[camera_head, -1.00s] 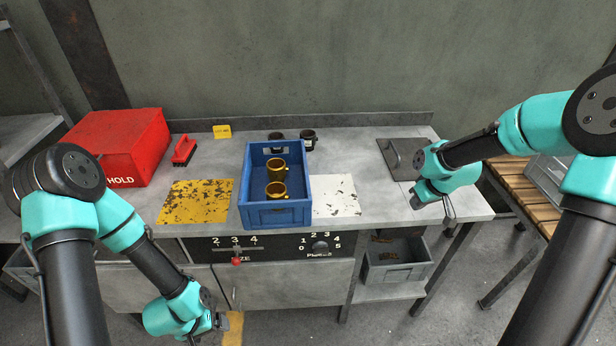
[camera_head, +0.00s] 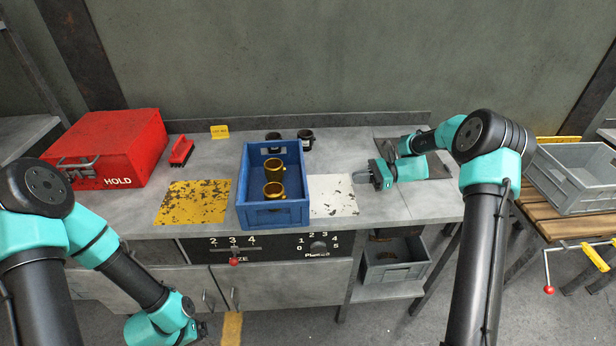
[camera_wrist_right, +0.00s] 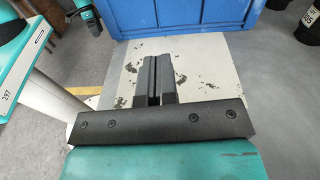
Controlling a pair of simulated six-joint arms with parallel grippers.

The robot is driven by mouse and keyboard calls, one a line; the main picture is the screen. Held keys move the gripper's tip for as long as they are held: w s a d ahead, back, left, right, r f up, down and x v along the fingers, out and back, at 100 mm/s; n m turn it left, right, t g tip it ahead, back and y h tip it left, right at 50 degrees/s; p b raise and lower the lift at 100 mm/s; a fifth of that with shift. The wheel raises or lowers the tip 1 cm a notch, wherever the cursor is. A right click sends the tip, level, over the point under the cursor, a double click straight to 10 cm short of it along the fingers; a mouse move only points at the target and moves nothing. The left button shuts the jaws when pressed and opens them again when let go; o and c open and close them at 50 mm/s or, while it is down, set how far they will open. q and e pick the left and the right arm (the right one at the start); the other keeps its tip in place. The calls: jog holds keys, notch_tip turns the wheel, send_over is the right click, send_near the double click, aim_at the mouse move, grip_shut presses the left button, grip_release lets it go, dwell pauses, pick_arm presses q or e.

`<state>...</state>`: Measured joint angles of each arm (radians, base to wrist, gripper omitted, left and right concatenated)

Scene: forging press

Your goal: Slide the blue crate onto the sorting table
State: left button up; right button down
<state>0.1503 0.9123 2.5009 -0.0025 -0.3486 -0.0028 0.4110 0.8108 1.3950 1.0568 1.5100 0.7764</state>
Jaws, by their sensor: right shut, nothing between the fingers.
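The blue crate (camera_head: 273,214) stands upright on the grey bench (camera_head: 395,208), between a worn yellow patch (camera_head: 193,202) and a worn white patch (camera_head: 335,196). Two brass cups (camera_head: 274,178) stand inside it. My right gripper (camera_head: 360,178) is shut and empty, right of the crate and apart from it, near the white patch. In the right wrist view, the shut fingers (camera_wrist_right: 157,75) point towards the crate's blue side (camera_wrist_right: 190,14). My left gripper (camera_head: 201,330) is low in front of the bench, away from the crate; its fingers are too small to read.
A red HOLD box (camera_head: 110,150), red brush (camera_head: 181,152) and yellow tag (camera_head: 220,131) are at the left. Dark cups (camera_head: 306,139) stand behind the crate. A grey bin (camera_head: 580,178) sits on a slatted wooden table (camera_head: 532,203) at right; another grey bin (camera_head: 394,262) is below the bench.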

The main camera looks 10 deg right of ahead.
jog(key=shift+w+r+m+t+y, duration=0.3)
jog(key=shift+w+r+m+y, duration=0.1)
jog(key=shift+w+m+y, duration=0.15)
jog(key=shift+a, duration=0.1)
jog(key=a, duration=0.4)
jog(key=w+a, duration=0.1)
jog(key=a, duration=0.4)
jog(key=w+a, duration=0.1)
jog(key=a, duration=0.3)
jog(key=shift+a, duration=0.4)
jog(key=shift+a, duration=0.1)
